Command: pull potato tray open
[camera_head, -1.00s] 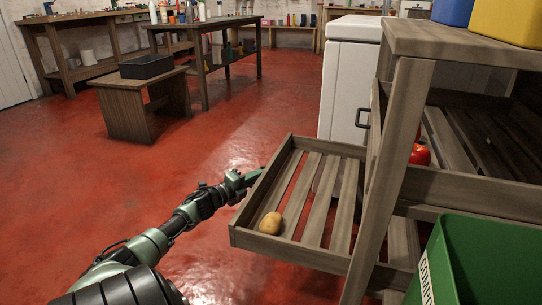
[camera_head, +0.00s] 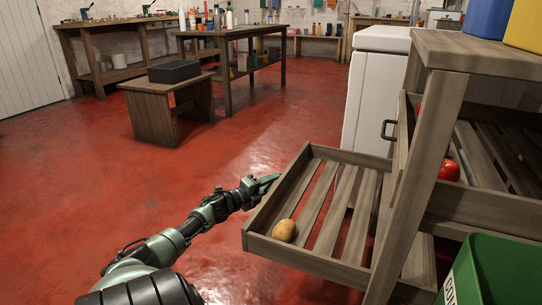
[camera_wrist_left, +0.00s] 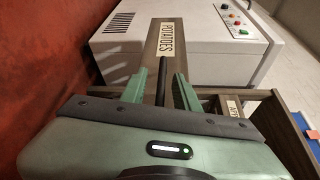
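The potato tray (camera_head: 256,244) is a slatted wooden drawer standing far out from the left side of the wooden rack. One potato (camera_head: 284,230) lies in its near left corner. My left gripper (camera_head: 268,183) is at the tray's outer front. In the left wrist view its two green fingers (camera_wrist_left: 160,88) stand apart on either side of a black handle bar (camera_wrist_left: 162,82), with gaps visible between bar and fingers. The tray front (camera_wrist_left: 166,45) there carries the label "POTATOES". My right gripper is not in view.
The wooden rack (camera_head: 440,130) holds an upper tray with red produce (camera_head: 449,171). A green bin (camera_head: 490,270) stands at the lower right, a white cabinet (camera_head: 376,95) behind. A low bench with a black crate (camera_head: 175,70) is farther back. Red floor left of the tray is clear.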

